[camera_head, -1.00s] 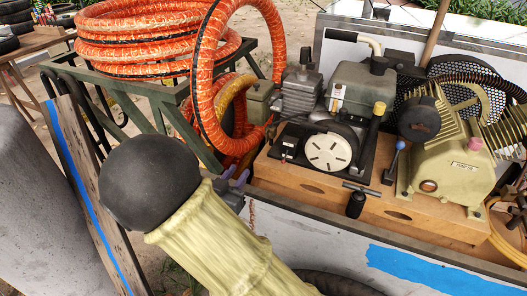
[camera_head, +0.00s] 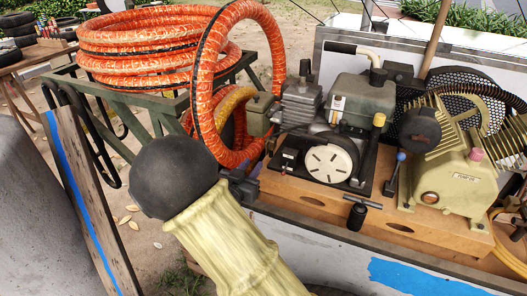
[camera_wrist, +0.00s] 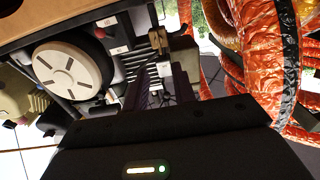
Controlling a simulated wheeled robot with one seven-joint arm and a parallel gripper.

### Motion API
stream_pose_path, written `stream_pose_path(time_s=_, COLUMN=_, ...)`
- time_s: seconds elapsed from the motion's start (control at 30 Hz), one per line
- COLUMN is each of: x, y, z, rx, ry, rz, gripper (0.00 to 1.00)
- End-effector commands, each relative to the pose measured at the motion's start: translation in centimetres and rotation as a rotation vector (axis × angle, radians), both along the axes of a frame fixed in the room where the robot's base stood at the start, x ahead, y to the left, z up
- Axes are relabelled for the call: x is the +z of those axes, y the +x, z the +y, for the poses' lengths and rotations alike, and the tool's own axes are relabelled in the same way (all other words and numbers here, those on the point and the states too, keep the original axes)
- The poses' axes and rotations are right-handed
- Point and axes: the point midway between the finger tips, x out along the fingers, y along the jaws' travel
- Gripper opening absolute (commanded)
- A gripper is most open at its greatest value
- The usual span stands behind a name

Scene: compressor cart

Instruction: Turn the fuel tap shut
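The engine (camera_head: 362,98) stands on the wooden cart deck, with a pale slotted disc (camera_head: 328,163) on its front. I cannot pick out the fuel tap with certainty. A black panel with small labels and a red mark (camera_head: 288,156) sits left of the disc. My gripper (camera_head: 238,186) is left of and below that panel, its fingers mostly hidden by my arm. In the wrist view the fingers (camera_wrist: 168,75) point toward the engine side and look apart, with nothing clearly between them. A small tan block (camera_wrist: 157,41) shows beyond the tips. The disc (camera_wrist: 67,69) is to their left.
An orange hose (camera_head: 208,85) hangs in a loop close behind and beside my gripper. A green metal rack (camera_head: 150,97) carries more coils. A yellow pump (camera_head: 455,170) and a blue-knobbed lever (camera_head: 399,168) stand right. A wooden board (camera_head: 80,185) leans at left.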

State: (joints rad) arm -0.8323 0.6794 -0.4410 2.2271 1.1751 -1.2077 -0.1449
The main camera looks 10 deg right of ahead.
Motion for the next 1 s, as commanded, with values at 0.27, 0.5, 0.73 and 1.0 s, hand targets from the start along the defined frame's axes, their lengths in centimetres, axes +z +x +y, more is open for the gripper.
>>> stream_pose_path(time_s=0.27, x=-0.1, y=4.0, z=-3.0, rx=-0.003, ry=-0.001, rz=-0.002, gripper=0.26)
stream_pose_path(time_s=0.5, x=-0.1, y=6.7, z=-4.9, rx=0.000, ry=-0.001, rz=-0.001, gripper=0.26)
stream_pose_path(time_s=0.73, x=0.0, y=7.2, z=-5.3, rx=0.000, ry=-0.001, rz=0.001, gripper=0.26)
stream_pose_path(time_s=1.0, x=0.0, y=7.2, z=-5.2, rx=0.001, ry=-0.001, rz=0.001, gripper=0.01)
